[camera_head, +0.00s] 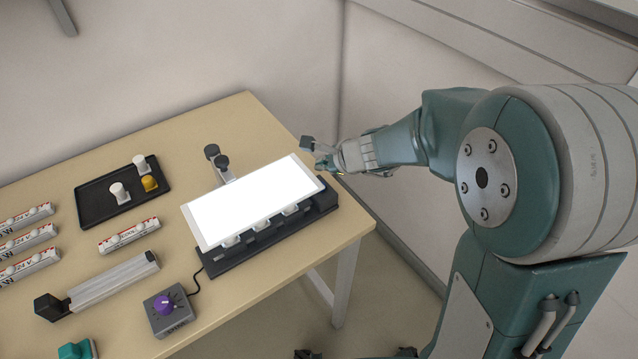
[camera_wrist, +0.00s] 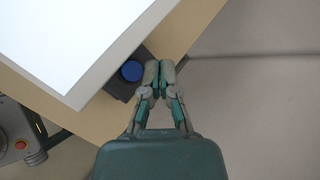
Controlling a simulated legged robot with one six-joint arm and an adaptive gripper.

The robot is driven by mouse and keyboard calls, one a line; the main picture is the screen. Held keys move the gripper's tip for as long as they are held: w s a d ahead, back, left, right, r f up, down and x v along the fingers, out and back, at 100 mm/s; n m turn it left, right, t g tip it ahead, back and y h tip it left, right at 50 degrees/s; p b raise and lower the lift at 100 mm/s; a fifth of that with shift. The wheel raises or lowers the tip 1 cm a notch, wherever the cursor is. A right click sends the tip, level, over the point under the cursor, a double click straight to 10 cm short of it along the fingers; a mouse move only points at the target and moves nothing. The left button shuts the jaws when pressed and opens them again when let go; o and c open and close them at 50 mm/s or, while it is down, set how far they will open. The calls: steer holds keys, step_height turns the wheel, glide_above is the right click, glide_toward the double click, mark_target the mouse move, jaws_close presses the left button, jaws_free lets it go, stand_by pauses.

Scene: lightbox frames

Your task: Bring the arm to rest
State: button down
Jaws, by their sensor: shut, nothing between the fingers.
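My gripper (camera_head: 322,160) is at the end of my outstretched arm, just beyond the right end of the bright white light panel (camera_head: 252,202) in the head view. In the wrist view my gripper (camera_wrist: 160,66) has its two fingers together with nothing between them. The panel's corner (camera_wrist: 70,40) fills the upper left there. A blue round knob (camera_wrist: 132,71) on a dark block lies just left of the fingertips in that view. I cannot tell whether the fingers touch the block.
The panel rests over a black base (camera_head: 232,259) on the tan table (camera_head: 205,128). A black tray (camera_head: 92,206) holds white and yellow pieces. A control box with a purple knob (camera_head: 164,304), a grey bar (camera_head: 115,284) and several labelled strips lie to the left. Floor shows right of the table.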

steer(key=shift+r, duration=0.6)
steer(key=s+d+r+n+h, duration=0.1)
steer(key=s+d+r+n, duration=0.3)
steer(key=s+r+n, duration=0.65)
steer(key=s+d+n+h, duration=0.5)
steer(key=s+d, duration=0.5)
steer(key=s, duration=0.5)
steer(key=shift+r+n+g+h, duration=0.15)
steer(key=shift+n+g+h, duration=0.2)
steer(key=shift+n, duration=0.8)
steer(key=shift+w, duration=0.1)
